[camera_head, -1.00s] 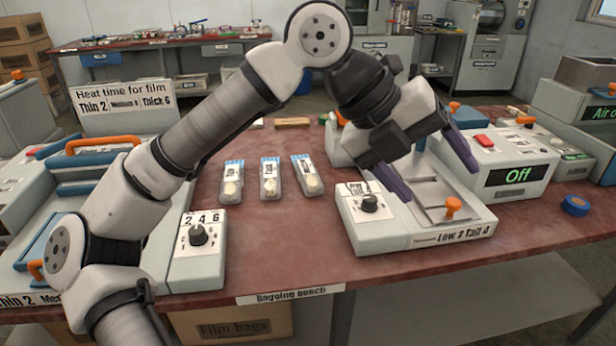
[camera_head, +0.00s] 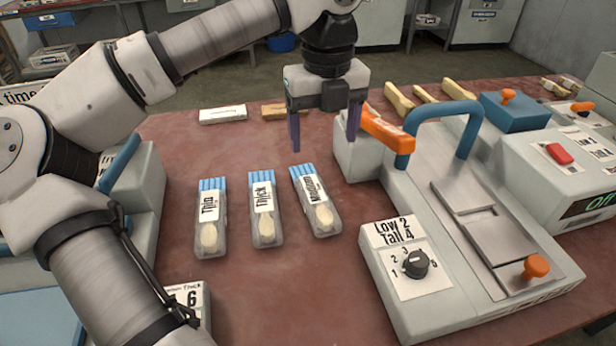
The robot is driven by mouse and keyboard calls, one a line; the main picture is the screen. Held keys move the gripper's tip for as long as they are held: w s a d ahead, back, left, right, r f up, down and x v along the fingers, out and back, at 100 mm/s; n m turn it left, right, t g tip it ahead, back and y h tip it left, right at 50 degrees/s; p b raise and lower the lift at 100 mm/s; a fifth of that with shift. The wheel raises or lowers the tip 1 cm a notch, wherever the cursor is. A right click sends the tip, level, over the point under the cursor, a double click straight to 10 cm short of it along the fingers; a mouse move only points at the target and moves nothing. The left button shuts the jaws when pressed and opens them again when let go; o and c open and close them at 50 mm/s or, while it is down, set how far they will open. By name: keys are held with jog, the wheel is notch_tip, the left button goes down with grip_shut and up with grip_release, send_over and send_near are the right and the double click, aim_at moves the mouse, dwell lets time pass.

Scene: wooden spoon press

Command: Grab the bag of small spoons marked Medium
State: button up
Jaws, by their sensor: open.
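The bag marked Medium (camera_head: 316,201) lies on the red bench as the rightmost of three small clear bags with blue tops. A pale wooden spoon shows through its lower part, and its label is turned sideways. The bag marked Thick (camera_head: 265,209) lies in the middle and the bag marked Thin (camera_head: 211,218) at the left. My gripper (camera_head: 324,148) points down, open and empty, with two purple fingers apart. In the picture its left finger is just above the top of the Medium bag. Its height above the bench is hard to tell.
A machine with a blue handle (camera_head: 438,115), an orange lever (camera_head: 388,130) and a dial (camera_head: 416,263) stands close to the right of the Medium bag. Wooden pieces (camera_head: 398,97) lie behind it. The bench (camera_head: 300,290) is bare in front of the bags.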

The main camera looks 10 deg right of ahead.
send_over(316, 196)
jog(key=f, duration=0.5)
jog(key=d+f, duration=0.1)
jog(key=f, duration=0.2)
jog(key=shift+a+f+p, duration=0.15)
jog(key=shift+a+f, duration=0.1)
jog(key=shift+f, duration=1.2)
jog(key=shift+a+f+p, duration=0.15)
jog(key=shift+a+f, duration=0.05)
jog(key=shift+f, duration=1.2)
jog(key=c, duration=1.1)
jog(key=shift+o, duration=0.2)
jog(key=shift+r, duration=0.1)
